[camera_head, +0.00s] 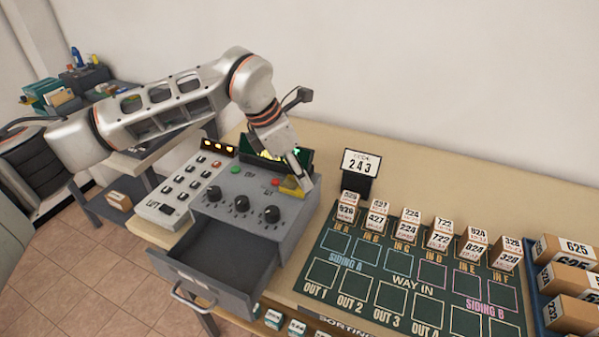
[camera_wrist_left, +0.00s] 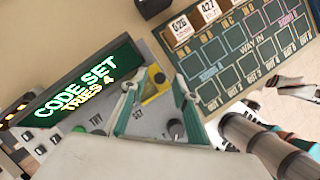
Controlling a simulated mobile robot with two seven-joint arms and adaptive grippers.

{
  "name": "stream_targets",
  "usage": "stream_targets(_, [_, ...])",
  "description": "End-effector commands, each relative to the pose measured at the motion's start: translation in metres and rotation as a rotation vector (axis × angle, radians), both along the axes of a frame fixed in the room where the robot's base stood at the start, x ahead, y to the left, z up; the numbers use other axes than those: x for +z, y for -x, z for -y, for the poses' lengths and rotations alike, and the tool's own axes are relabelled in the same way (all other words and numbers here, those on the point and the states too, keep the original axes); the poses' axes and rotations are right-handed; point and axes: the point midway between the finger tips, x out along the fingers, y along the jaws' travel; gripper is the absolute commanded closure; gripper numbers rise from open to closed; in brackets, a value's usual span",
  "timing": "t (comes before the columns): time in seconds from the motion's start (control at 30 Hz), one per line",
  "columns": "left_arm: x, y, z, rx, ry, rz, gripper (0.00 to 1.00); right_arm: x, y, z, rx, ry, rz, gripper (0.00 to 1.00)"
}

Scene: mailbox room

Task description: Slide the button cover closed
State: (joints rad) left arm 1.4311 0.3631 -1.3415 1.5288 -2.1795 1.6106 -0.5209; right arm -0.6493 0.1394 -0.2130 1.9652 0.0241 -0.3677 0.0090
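A grey control box (camera_head: 250,206) stands on the table with a green button (camera_head: 236,170) and a red button (camera_head: 276,182) on top. The small yellow cover (camera_head: 291,190) sits just right of the red button, which shows uncovered. My left gripper (camera_head: 303,170) is lowered over the cover from above. In the left wrist view, its two teal-padded fingers (camera_wrist_left: 155,86) stand apart, one on each side of the yellow cover (camera_wrist_left: 154,91). I cannot tell whether they touch it. A dark round spot shows at the cover's far end.
A screen (camera_wrist_left: 80,86) behind the box reads "CODE SET, TRIES 4". Three black knobs (camera_head: 242,203) are on the box, and its drawer (camera_head: 222,268) is open in front.

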Motion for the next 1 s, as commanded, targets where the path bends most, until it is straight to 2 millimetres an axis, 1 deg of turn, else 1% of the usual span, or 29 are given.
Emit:
stream_targets(0.17, [0.000,0.000,0.000,0.000,0.000,0.000,0.70,-0.001,0.000,0.000,0.000,0.001,-0.002,0.82])
stream_targets(0.2, [0.000,0.000,0.000,0.000,0.000,0.000,0.81,-0.001,0.001,0.000,0.000,0.001,-0.002,0.82])
stream_targets(0.27, [0.000,0.000,0.000,0.000,0.000,0.000,0.96,-0.002,0.001,0.000,0.000,0.001,-0.003,0.82])
stream_targets(0.3, [0.000,0.000,0.000,0.000,0.000,0.000,1.00,-0.002,0.001,0.000,0.000,0.001,-0.004,0.82])
stream_targets(0.47, [0.000,-0.001,-0.001,0.001,0.000,0.001,1.00,-0.003,0.001,0.000,0.000,0.001,-0.006,0.82])
stream_targets(0.53, [0.000,-0.004,-0.009,0.004,-0.001,0.002,1.00,-0.003,0.001,0.000,0.000,0.001,-0.006,0.82])
stream_targets(0.7, [0.001,-0.016,-0.037,0.005,-0.001,0.003,1.00,-0.003,0.001,0.001,-0.001,0.002,-0.006,0.82])
stream_targets(0.8, [0.001,-0.019,-0.046,0.004,0.000,0.001,1.00,-0.002,0.001,0.000,-0.001,0.002,-0.005,0.82])
stream_targets(1.0, [0.001,-0.021,-0.048,0.002,-0.001,0.003,1.00,-0.002,0.001,0.000,-0.001,0.000,-0.004,0.82])
